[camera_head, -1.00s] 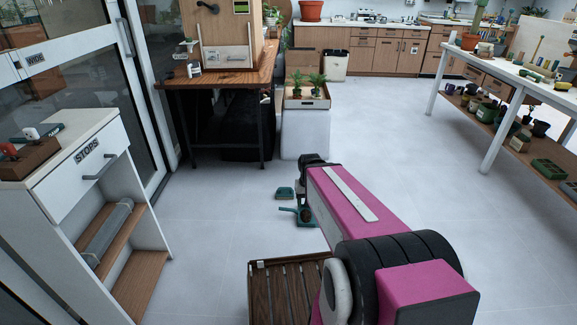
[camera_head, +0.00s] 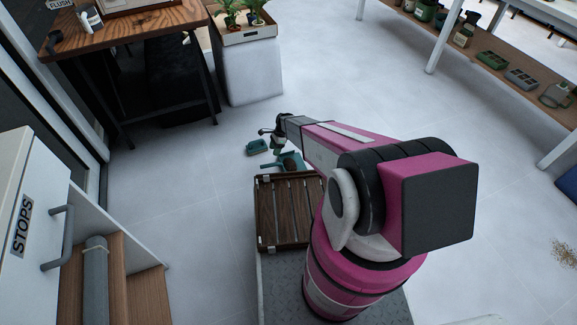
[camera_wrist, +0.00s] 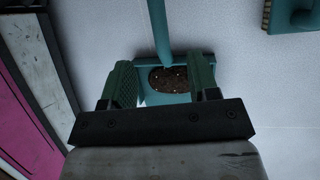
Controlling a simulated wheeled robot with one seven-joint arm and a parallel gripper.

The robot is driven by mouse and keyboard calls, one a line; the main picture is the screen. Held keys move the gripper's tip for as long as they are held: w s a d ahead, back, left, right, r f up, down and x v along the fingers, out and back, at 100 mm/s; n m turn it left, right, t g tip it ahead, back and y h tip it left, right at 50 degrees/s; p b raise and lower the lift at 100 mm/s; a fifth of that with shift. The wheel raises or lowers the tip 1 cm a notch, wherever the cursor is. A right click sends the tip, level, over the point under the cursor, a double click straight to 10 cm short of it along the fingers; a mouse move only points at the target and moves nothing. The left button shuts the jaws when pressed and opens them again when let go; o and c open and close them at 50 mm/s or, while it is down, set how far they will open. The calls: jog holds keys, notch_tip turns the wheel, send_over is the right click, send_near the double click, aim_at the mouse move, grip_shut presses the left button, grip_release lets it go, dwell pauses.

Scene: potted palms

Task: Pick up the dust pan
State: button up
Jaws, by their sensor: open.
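The teal dust pan (camera_head: 291,160) lies on the pale floor just beyond the front of my base. In the wrist view the dust pan (camera_wrist: 150,98) holds dark soil, and its handle (camera_wrist: 158,32) runs up to the top edge. My gripper (camera_wrist: 161,78) is open and empty, with one finger on each side of the pan's middle in that view. I cannot tell how high the fingers are above it. In the head view my gripper (camera_head: 270,132) is small, near the pan, and partly hidden by the arm.
A teal brush (camera_head: 257,147) lies left of the pan; it also shows in the wrist view (camera_wrist: 292,16). A white planter block (camera_head: 250,75) and a wooden table (camera_head: 130,32) stand beyond.

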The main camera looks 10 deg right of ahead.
aim_at(270, 165)
jog(key=shift+x, duration=5.7)
jog(key=shift+d, duration=0.1)
jog(key=shift+c, duration=0.3)
grip_shut()
